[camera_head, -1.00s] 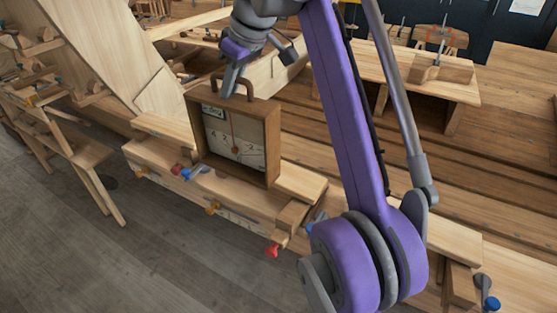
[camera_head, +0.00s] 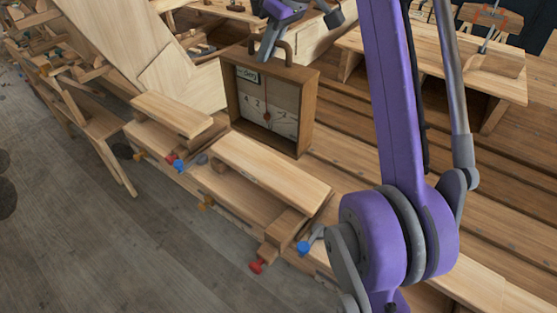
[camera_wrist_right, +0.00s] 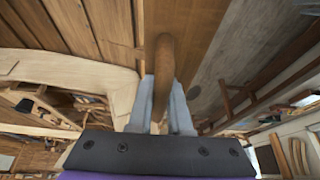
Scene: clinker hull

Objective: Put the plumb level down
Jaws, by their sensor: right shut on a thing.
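The plumb level (camera_head: 271,103) is a brown wooden box with a pale, numbered face, a red mark at its middle and a bent handle on top. It is roughly upright in the head view, at the far side of the pale plank (camera_head: 262,168). I cannot tell whether its base touches anything. My right gripper (camera_head: 270,48) is above the box, shut on the handle. In the right wrist view the brown handle (camera_wrist_right: 164,60) runs between the two grey fingers (camera_wrist_right: 162,105). My left gripper is not in view.
A shorter pale block (camera_head: 172,113) lies left of the plank. Clamps with red and blue ends, such as a red one (camera_head: 257,266), stick out along the near edge. A wooden bench (camera_head: 430,65) stands at the back right. Grey floor (camera_head: 90,245) is clear at the lower left.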

